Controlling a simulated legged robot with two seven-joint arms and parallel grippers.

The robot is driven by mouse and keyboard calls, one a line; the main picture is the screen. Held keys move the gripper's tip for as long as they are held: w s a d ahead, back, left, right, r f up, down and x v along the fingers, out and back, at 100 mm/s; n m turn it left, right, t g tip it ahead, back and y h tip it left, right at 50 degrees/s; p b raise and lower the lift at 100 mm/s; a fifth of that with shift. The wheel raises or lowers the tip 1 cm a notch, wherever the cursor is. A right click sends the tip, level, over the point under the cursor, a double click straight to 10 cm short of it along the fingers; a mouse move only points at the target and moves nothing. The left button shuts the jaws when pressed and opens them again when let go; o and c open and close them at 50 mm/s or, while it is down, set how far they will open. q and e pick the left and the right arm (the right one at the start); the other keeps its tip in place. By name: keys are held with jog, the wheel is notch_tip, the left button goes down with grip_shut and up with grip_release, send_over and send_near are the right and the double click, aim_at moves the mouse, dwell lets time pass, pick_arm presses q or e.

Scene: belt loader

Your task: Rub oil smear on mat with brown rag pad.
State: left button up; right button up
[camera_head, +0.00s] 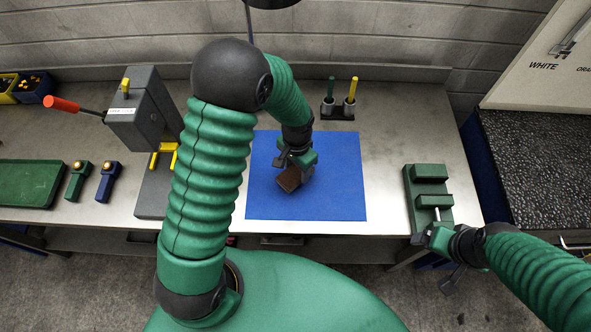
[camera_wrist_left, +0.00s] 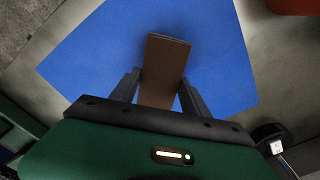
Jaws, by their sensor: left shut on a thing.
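The blue mat (camera_head: 340,190) lies flat on the metal bench; it also fills much of the left wrist view (camera_wrist_left: 95,60). My left gripper (camera_head: 292,166) is over the middle of the mat, shut on the brown rag pad (camera_head: 289,180). The pad also shows between the fingers in the left wrist view (camera_wrist_left: 165,62). I cannot tell whether the pad touches the mat. No oil smear shows on the visible mat; the pad and gripper hide part of it. My right gripper (camera_head: 434,262) is off the bench's front edge at the right, and its jaw state is unclear.
A grey press with a red-tipped lever (camera_head: 135,120) stands left of the mat. A holder with green and yellow tools (camera_head: 338,108) stands behind it. A green stepped block (camera_head: 428,185) lies to the right. A green tray (camera_head: 30,183) is far left.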

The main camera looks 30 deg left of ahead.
pick_arm(q)
notch_tip(320, 180, up, 3)
jog(key=shift+a+f+p, duration=0.15)
jog(key=shift+p, duration=0.85)
jog(key=shift+r+p, duration=0.6)
jog(key=shift+r, duration=0.15)
jog(key=shift+r+p, duration=0.5)
jog(key=shift+r, duration=0.15)
